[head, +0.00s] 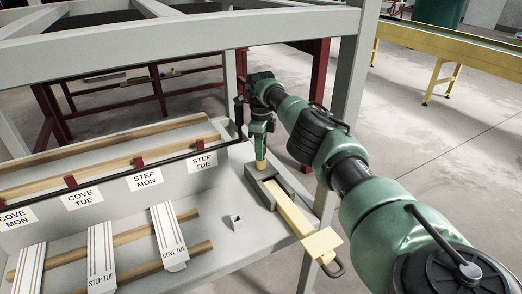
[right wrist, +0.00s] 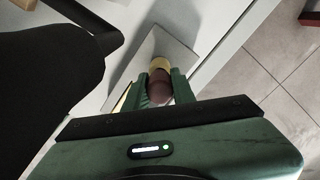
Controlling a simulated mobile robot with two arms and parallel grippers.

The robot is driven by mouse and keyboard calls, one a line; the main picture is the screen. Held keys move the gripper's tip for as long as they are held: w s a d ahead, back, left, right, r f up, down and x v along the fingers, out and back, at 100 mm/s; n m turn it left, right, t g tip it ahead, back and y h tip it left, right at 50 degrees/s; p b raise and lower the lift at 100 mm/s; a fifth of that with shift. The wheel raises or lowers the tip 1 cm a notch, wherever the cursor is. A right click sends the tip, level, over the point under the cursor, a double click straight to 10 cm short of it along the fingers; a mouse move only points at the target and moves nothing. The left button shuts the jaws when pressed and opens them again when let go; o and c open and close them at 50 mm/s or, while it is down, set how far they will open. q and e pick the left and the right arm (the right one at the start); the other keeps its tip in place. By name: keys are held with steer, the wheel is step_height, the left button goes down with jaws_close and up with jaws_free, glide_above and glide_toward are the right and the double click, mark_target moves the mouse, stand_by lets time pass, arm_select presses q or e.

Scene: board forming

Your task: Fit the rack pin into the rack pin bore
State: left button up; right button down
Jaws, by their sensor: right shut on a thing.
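In the head view my right gripper (head: 260,152) points down over the grey holder (head: 251,181) on the bench. In the right wrist view my right gripper (right wrist: 161,92) is shut on the rack pin (right wrist: 158,84), a brownish-red cylinder between its two green fingers. A yellow round part (right wrist: 159,64) shows just beyond the pin. In the head view this yellow part (head: 261,166) shows right under the fingertips, at the holder. The rack pin bore is not clearly visible; whether the pin is in it I cannot tell. My left gripper is not in view.
A yellow bar with a handle (head: 322,243) extends from the holder past the bench's front edge. A small grey block (head: 236,222) with an opening stands nearby. Labelled white boards (head: 168,236) lie on wooden rails to the left. A grey frame post (head: 350,90) stands behind my arm.

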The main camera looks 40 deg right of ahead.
steer(key=c, duration=1.1)
jaws_free()
steer(key=shift+r, duration=0.55)
step_height(320, 180, up, 7)
steer(key=shift+f+b, duration=0.15)
steer(key=shift+b, duration=0.7)
steer(key=shift+f, duration=0.1)
